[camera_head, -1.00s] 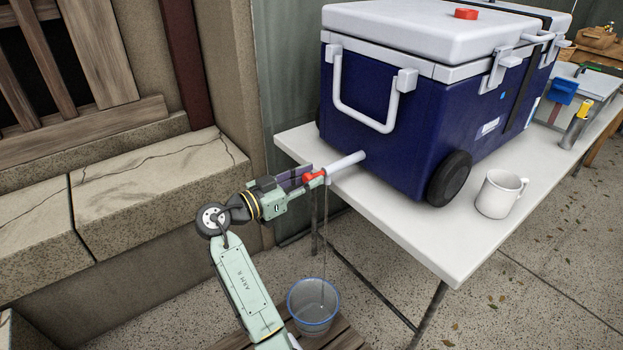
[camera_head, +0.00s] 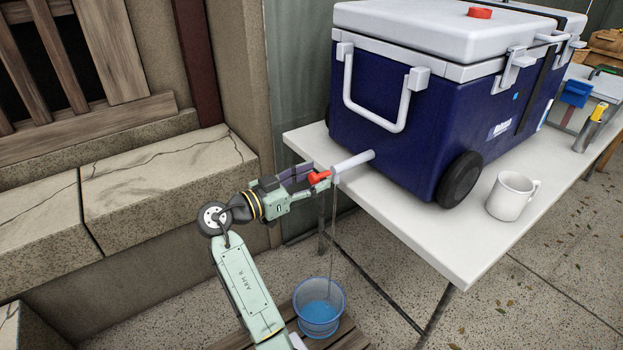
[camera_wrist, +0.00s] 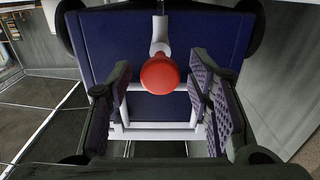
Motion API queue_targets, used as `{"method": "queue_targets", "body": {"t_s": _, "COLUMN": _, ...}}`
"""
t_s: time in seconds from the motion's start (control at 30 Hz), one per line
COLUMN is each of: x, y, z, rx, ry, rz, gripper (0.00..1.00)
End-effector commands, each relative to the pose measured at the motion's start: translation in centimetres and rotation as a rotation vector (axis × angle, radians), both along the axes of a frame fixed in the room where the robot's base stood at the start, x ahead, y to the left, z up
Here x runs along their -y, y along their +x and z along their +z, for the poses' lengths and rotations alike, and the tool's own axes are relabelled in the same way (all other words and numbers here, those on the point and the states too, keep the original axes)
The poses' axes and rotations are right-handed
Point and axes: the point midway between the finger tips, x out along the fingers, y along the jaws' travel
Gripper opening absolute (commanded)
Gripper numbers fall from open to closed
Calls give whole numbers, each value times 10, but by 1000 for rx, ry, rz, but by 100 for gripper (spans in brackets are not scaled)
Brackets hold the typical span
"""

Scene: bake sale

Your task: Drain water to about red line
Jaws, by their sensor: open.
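The blue cooler (camera_head: 410,130) with a white lid stands on the table. A white spout (camera_head: 353,165) with a red valve handle (camera_head: 319,178) sticks out from its lower side. A thin stream falls from the spout into a clear bucket (camera_head: 319,306) below. Blue water (camera_head: 319,312) stands in the bucket; I cannot make out a red line on it. My gripper (camera_head: 305,182) is open beside the red handle. In the wrist view, the round red handle (camera_wrist: 160,73) shows between the spread fingers of my gripper (camera_wrist: 160,105), touching neither.
The white table (camera_head: 450,228) carries a white mug (camera_head: 511,195) at right. The bucket stands on a low wooden slatted surface (camera_head: 350,338) under the table edge. A stone ledge (camera_head: 160,180) runs along the left. Paved floor lies open at lower right.

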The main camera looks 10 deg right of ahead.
Motion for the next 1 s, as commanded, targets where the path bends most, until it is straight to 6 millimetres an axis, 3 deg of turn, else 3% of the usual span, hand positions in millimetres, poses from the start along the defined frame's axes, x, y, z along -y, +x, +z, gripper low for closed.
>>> {"method": "queue_targets", "body": {"t_s": 0.17, "x": -21, "y": -7, "z": -1, "rx": -1, "ry": 1, "rz": 5, "gripper": 47}}
{"method": "queue_targets", "body": {"t_s": 0.4, "x": -70, "y": -27, "z": 0, "rx": 1, "ry": 0, "rz": 6, "gripper": 47}}
{"method": "queue_targets", "body": {"t_s": 0.6, "x": -99, "y": -40, "z": 0, "rx": 0, "ry": 0, "rz": 4, "gripper": 47}}
{"method": "queue_targets", "body": {"t_s": 1.0, "x": -111, "y": -45, "z": 0, "rx": 0, "ry": 0, "rz": 1, "gripper": 47}}
